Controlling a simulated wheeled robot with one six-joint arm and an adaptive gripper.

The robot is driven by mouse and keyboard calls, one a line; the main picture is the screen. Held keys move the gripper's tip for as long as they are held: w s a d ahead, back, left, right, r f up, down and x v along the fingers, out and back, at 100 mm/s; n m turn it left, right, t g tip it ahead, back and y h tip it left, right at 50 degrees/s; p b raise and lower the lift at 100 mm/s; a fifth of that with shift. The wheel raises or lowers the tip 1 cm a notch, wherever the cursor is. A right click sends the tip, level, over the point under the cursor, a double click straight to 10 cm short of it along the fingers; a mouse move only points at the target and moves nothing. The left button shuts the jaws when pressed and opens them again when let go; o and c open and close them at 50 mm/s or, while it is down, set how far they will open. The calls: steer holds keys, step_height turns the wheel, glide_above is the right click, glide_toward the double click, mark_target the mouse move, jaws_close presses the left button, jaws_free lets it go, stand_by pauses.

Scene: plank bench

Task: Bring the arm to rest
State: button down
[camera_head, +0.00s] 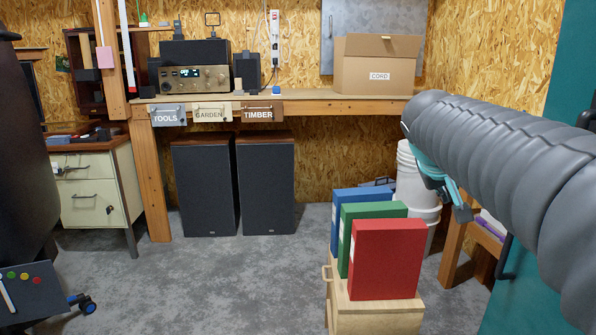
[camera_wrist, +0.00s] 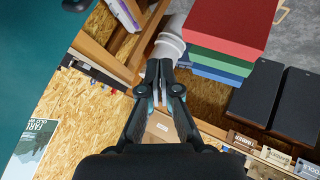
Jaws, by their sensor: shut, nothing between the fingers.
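My arm (camera_head: 500,160) stretches in from the right edge of the head view, grey and ribbed, held in the air. Part of my gripper (camera_head: 459,207) shows below its far end, near the white buckets and above the floor. In the wrist view my gripper (camera_wrist: 160,72) points away from the camera, its two dark fingers together with nothing between them. It looks clear of the things around it, though the exact gaps cannot be told.
Red (camera_head: 387,258), green (camera_head: 352,236) and blue (camera_head: 342,212) binders stand on a small wooden cabinet (camera_head: 380,316). White buckets (camera_head: 414,180) are behind. A carton (camera_head: 376,65) sits on the plank bench (camera_head: 310,108). A teal door or cabinet (camera_head: 535,255) is at right. Grey floor (camera_head: 235,280) is open at centre.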

steer(key=s+a+f+y, duration=0.2)
steer(key=s+a+f, duration=0.2)
steer(key=s+f, duration=0.2)
steer(key=s+a+f+y, duration=0.2)
steer(key=s+a+f, duration=0.2)
steer(key=s+f, duration=0.3)
steer(key=s+a+f+g+y, duration=0.1)
steer(key=s+a+f+y, duration=0.1)
steer(key=s+a+f, duration=0.2)
steer(key=s+f, duration=0.3)
steer(key=s, duration=0.3)
steer(key=shift+a, duration=0.15)
